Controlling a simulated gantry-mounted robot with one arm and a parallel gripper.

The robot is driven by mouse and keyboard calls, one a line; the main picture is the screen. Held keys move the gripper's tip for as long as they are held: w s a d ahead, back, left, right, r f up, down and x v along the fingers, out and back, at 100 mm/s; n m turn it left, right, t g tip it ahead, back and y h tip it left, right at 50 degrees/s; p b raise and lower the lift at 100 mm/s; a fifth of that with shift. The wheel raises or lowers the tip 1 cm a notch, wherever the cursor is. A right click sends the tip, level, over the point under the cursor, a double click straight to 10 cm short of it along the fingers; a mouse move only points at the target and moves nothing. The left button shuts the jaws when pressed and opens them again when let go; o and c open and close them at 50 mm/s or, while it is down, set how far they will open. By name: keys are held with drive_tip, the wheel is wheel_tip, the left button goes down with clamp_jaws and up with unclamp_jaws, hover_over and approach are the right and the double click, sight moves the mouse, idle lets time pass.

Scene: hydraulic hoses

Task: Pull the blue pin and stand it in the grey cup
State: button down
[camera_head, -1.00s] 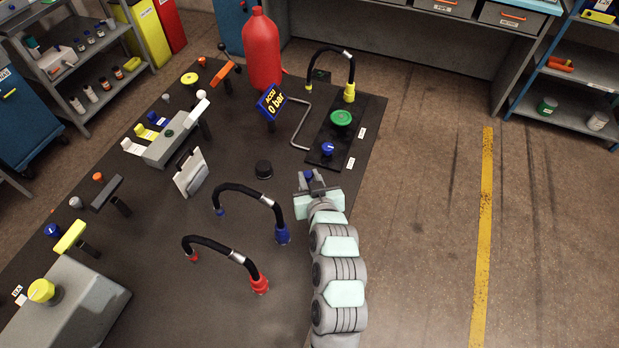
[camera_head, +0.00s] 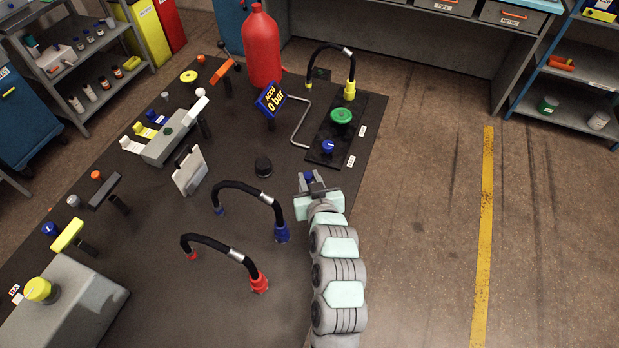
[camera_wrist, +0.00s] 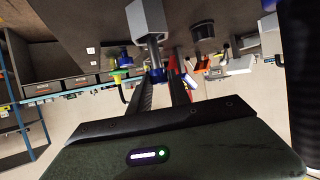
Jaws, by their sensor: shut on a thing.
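My gripper (camera_head: 314,187) is near the right edge of the dark bench and is shut on the blue pin (camera_head: 309,175). In the wrist view, the blue end of the pin (camera_wrist: 159,76) sits between the two dark fingers. A metal shaft runs from it to a grey block (camera_wrist: 148,18); I cannot tell whether the shaft is still inside that block. A dark grey, cup-like cylinder (camera_head: 263,167) stands upright on the bench, left of my gripper. It also shows in the wrist view (camera_wrist: 203,30). Its inside is not clear.
A black hose with blue ends (camera_head: 248,196) and one with red ends (camera_head: 224,247) arch left of my arm. Beyond my gripper, a black plate carries a blue knob (camera_head: 328,147) and a green knob (camera_head: 341,116). A tilted gauge sign (camera_head: 270,100) stands farther back.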

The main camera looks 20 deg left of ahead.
drive_tip(key=shift+f+b, duration=1.3)
drive_tip(key=shift+f, duration=0.75)
drive_tip(key=c, duration=1.1)
unclamp_jaws()
drive_tip(key=shift+s+d+r, duration=0.3)
drive_tip(key=shift+s+d, duration=0.05)
drive_tip(key=v, duration=0.9)
drive_tip(key=shift+s+d+r+p, duration=0.15)
drive_tip(key=shift+s+p, duration=0.15)
drive_tip(key=shift+s, duration=0.05)
